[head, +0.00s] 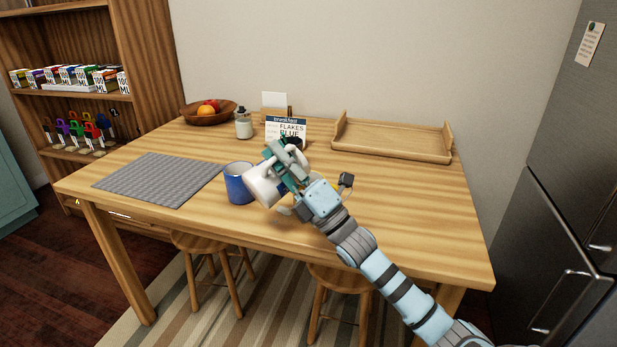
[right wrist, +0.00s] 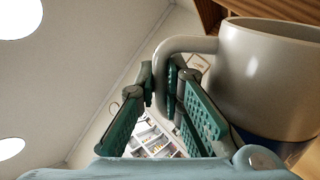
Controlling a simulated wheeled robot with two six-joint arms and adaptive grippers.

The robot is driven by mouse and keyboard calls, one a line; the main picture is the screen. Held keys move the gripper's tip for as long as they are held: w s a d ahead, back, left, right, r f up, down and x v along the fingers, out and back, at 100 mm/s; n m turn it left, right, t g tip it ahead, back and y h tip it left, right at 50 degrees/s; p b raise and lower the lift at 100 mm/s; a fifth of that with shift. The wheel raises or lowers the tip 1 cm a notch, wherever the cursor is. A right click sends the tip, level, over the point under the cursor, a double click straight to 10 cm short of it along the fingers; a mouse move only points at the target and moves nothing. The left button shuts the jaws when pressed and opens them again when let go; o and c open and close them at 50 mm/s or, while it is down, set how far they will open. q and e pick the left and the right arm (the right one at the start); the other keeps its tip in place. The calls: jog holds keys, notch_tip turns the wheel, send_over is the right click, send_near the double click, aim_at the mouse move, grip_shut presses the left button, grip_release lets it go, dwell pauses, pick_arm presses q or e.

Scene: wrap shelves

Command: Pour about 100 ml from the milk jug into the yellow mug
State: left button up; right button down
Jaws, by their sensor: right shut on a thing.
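The milk jug (head: 264,187) is white and is tilted to the left, its mouth close to the right side of the blue mug (head: 238,188). My right gripper (head: 284,172) is shut on the jug's handle. In the right wrist view the grey-white jug (right wrist: 265,75) shows with its handle between the fingers (right wrist: 165,95), and a bit of blue shows below it. No stream of milk is visible. The blue mug stands upright on the table; its inside is mostly hidden. A small yellow patch (head: 336,188) shows behind my right gripper; I cannot tell what it belongs to. My left gripper is not in view.
The wooden table (head: 410,205) bears a grey mat (head: 160,180), a fruit bowl (head: 190,119), a small bottle (head: 243,127), a card reading "FLAKES BLUE" (head: 286,127) and a wooden tray (head: 393,148). The table's right part is clear. A fridge (head: 560,190) stands at right.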

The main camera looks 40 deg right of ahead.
aim_at(265, 171)
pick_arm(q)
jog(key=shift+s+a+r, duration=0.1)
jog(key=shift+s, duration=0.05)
pick_arm(e)
jog(key=shift+r, duration=0.15)
